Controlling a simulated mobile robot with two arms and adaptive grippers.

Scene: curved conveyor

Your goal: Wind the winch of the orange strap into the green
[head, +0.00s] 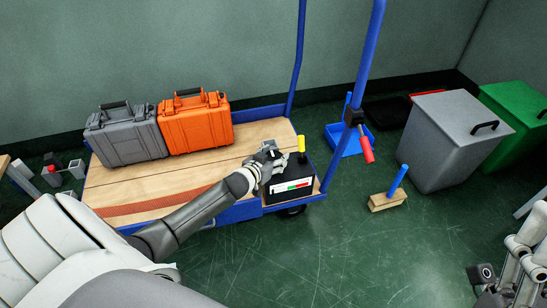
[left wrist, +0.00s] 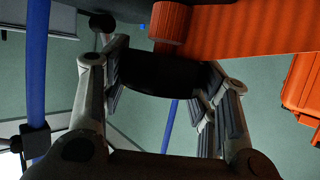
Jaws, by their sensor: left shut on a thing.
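The winch is a dark box (head: 284,199) at the right end of a cart. Its front has a white strip with red and green zones (head: 293,187); I cannot read a pointer on it. A yellow knob (head: 301,144) stands upright at its top. The orange strap (head: 150,204) runs across the wooden deck; in the left wrist view the strap (left wrist: 245,32) meets an orange roll (left wrist: 170,22). My left gripper (head: 268,164) is at the winch, shut on a dark rounded part (left wrist: 160,76). My right gripper (head: 505,285) is partly in view at the lower right.
A grey case (head: 125,138) and an orange case (head: 196,125) stand on the cart deck (head: 210,172). Blue posts (head: 366,52) rise at its right end. Grey (head: 450,145) and green (head: 520,108) bins stand right. A wooden block with blue peg (head: 386,201) lies on the floor.

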